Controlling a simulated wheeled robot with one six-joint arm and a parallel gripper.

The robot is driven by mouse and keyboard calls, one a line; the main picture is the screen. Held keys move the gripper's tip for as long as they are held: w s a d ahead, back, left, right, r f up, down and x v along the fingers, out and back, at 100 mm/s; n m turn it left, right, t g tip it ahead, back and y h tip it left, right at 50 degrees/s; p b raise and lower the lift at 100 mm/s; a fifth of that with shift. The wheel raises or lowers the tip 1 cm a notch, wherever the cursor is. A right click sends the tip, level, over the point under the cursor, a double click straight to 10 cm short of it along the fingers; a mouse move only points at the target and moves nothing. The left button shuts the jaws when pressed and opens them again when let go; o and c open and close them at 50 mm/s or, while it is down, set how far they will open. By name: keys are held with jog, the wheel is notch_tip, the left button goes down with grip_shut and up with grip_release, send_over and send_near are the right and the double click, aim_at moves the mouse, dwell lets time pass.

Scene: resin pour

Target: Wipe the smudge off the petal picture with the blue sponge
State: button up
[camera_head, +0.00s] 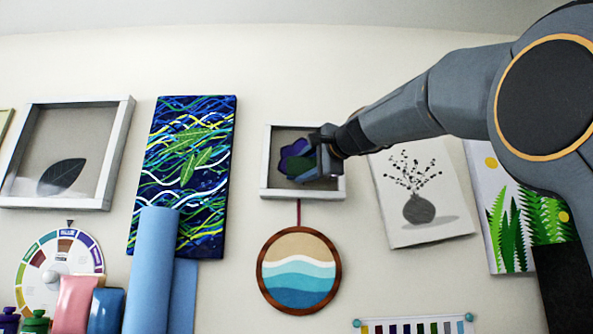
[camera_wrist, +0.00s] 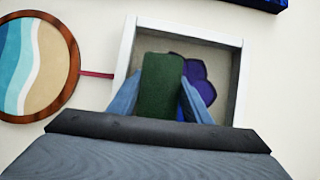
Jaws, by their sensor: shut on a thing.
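The petal picture (camera_head: 265,165) hangs on the wall in a white frame, with purple petals on a grey ground. It also shows in the wrist view (camera_wrist: 238,80). My gripper (camera_head: 314,162) is in front of its middle and right part, shut on a dark green block (camera_wrist: 160,88) that looks like a sponge. The block covers part of the petals; I cannot tell whether it touches the picture. A blue block (camera_head: 105,311), which looks like the blue sponge, stands at the lower left, apart from my gripper. I see no clear smudge on the visible petal picture.
A leaf picture (camera_head: 123,150) with a whitish patch hangs at left. A blue swirl painting (camera_head: 140,180), a round wave picture (camera_head: 263,275) and a vase picture (camera_head: 440,185) hang nearby. A pink block (camera_head: 75,303), blue rolls (camera_head: 150,280) and a colour wheel (camera_head: 35,272) are lower left.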

jog(key=d+r, duration=0.1)
jog(key=d, duration=0.7)
jog(key=shift+s+d+r+b, duration=0.15)
jog(key=shift+d+b, duration=0.05)
jog(key=shift+b, duration=0.15)
dwell(0.4)
jog(key=shift+a, duration=0.1)
jog(key=shift+a+f, duration=0.2)
jog(key=shift+a, duration=1)
jog(key=shift+a+f, duration=0.2)
jog(key=shift+a, duration=0.95)
jog(key=shift+a+f, duration=0.2)
jog(key=shift+a, duration=1)
jog(key=shift+w+a+f+p, duration=0.2)
jog(key=shift+a+p, duration=0.1)
jog(key=shift+a, duration=0.7)
jog(key=shift+w+a+f+p, duration=0.1)
jog(key=shift+a+f+p, duration=0.15)
jog(key=shift+a, duration=0.75)
jog(key=shift+s, duration=0.15)
jog(key=shift+s+a+r+b, duration=0.1)
jog(key=shift+s+b, duration=0.5)
jog(key=shift+s, duration=2.25)
